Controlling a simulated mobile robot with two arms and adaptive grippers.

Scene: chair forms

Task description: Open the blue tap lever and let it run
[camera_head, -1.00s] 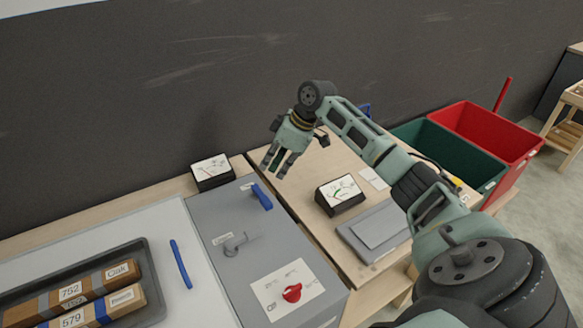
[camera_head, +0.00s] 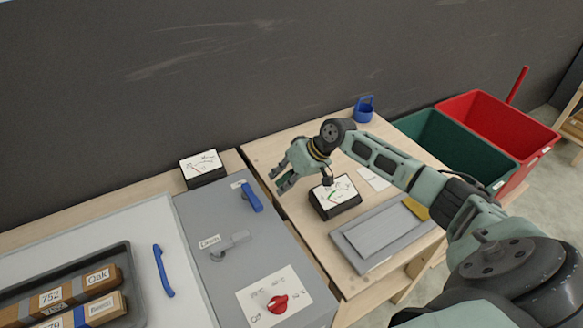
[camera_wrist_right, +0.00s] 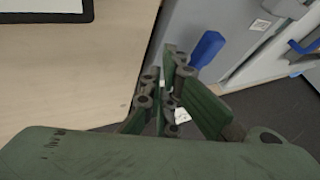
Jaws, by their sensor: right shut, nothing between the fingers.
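The blue tap lever (camera_head: 251,197) sits near the back right edge of the grey cabinet top, slanting toward the front right. In the right wrist view it shows as a blue handle (camera_wrist_right: 205,48) just beyond my fingers. My right gripper (camera_head: 281,183) is shut and empty, to the right of the lever and apart from it in the head view. Its fingers (camera_wrist_right: 172,72) are also together in the wrist view. The tap's outlet and any flow cannot be made out. My left gripper is out of view.
A grey lever (camera_head: 230,246) and a red knob (camera_head: 278,303) share the cabinet top. A dial meter (camera_head: 203,167) stands behind; another (camera_head: 334,196) stands on the wooden table right of my gripper. A dark wall runs behind.

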